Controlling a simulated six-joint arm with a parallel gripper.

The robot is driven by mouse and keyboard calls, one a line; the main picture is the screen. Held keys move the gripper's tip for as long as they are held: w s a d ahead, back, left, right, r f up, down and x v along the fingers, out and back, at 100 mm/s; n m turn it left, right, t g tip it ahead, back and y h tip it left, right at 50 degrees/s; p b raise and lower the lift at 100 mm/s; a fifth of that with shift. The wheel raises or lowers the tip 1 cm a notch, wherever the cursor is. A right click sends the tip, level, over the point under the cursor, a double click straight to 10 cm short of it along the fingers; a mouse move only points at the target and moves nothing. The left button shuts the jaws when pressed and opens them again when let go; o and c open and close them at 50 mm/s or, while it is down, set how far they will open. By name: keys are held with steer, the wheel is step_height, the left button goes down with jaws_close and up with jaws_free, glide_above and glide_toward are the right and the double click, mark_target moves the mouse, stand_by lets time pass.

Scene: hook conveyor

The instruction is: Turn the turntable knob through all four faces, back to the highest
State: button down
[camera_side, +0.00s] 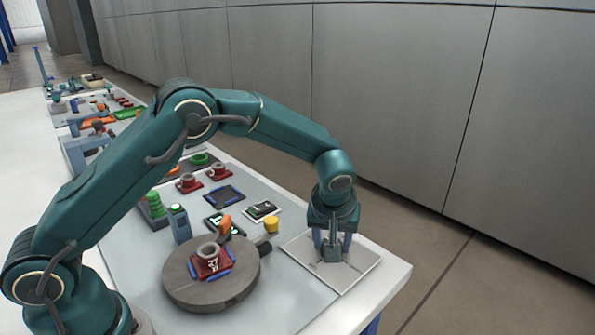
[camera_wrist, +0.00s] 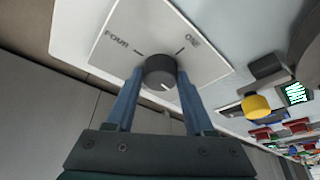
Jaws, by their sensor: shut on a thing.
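The turntable knob (camera_wrist: 160,72) is a dark round dial on a white plate (camera_wrist: 205,45). Its white pointer mark faces down toward my gripper's body in the wrist view. The labels FOUR and ONE show on the plate beyond it; other labels are hidden. My gripper (camera_side: 332,247) points down over the plate, with a finger on each side of the knob, shut on it; its fingers also show in the wrist view (camera_wrist: 158,76). The round grey turntable (camera_side: 180,285) stands left of the plate and carries a red block (camera_side: 207,264) with a grey ring on top.
A small screen (camera_wrist: 296,92) reads WAIT. An orange part (camera_side: 224,226), a grey-blue post (camera_side: 180,224) and a green stack (camera_side: 155,206) stand behind the turntable. The table edge is close right of the plate.

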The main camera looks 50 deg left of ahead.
steer(key=shift+n, duration=0.8)
steer(key=shift+g, duration=0.3)
steer(key=shift+c, duration=1.4)
jaws_free()
steer(key=shift+v, duration=2.6)
steer(key=shift+d, duration=0.2)
steer(key=shift+a, duration=0.1)
